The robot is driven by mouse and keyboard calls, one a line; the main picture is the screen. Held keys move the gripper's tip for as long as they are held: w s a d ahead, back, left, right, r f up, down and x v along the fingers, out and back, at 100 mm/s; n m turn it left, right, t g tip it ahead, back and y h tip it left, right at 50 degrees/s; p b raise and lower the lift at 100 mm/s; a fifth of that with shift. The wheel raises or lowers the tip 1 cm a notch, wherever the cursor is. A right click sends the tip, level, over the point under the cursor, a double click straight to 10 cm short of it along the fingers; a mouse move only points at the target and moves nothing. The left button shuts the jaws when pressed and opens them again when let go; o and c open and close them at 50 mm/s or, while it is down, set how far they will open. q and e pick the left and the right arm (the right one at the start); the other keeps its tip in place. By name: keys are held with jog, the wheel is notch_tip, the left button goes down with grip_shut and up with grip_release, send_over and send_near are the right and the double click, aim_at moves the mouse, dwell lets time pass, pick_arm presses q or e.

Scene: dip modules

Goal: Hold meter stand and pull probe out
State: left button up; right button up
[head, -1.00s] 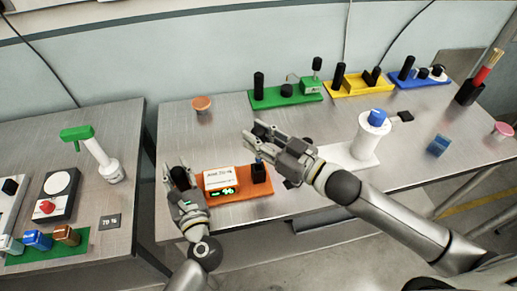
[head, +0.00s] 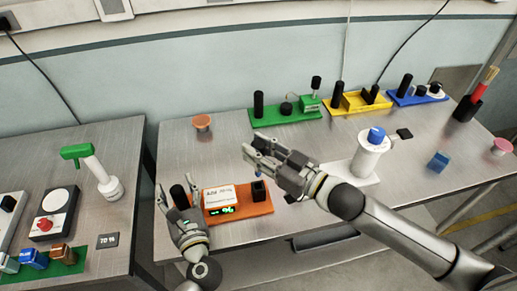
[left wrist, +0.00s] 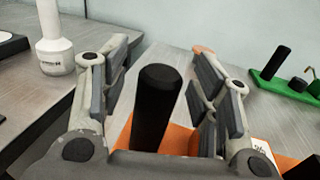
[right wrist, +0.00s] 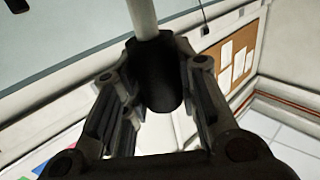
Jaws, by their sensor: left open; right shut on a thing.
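The orange meter stand (head: 240,208) lies on the middle table. It carries a white meter box (head: 218,197) with a lit green display, a black post (head: 180,197) at its left end and a square black holder (head: 259,190) at its right. My left gripper (head: 179,191) is open around the post; the left wrist view shows the post (left wrist: 156,105) between the fingers with gaps on both sides. My right gripper (head: 256,153) is raised above and behind the holder, shut on the probe. The right wrist view shows the probe's black grip (right wrist: 160,78) and pale rod (right wrist: 143,18).
A white stand with a blue knob (head: 376,135) is right of my right gripper. Green (head: 285,115), yellow (head: 360,105) and blue (head: 418,97) modules line the back. An orange round piece (head: 202,121) stands back left. A gap separates the left table (head: 120,215).

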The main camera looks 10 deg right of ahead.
aim_at(259, 143)
jog(key=shift+r, duration=0.1)
dwell(0.3)
pick_arm(q)
notch_tip(259, 143, up, 8)
jog(key=p, duration=0.6)
jog(key=shift+f, duration=0.2)
pick_arm(e)
notch_tip(259, 143, up, 6)
jog(key=shift+f, duration=0.1)
pick_arm(q)
jog(key=shift+f, duration=0.1)
jog(key=shift+s+d, duration=0.15)
jog(key=shift+s, duration=0.4)
pick_arm(e)
jog(key=shift+f, duration=0.2)
jog(key=shift+f+b, duration=0.6)
jog(key=shift+b, duration=0.2)
pick_arm(q)
jog(key=v, duration=0.8)
jog(key=shift+w, duration=0.1)
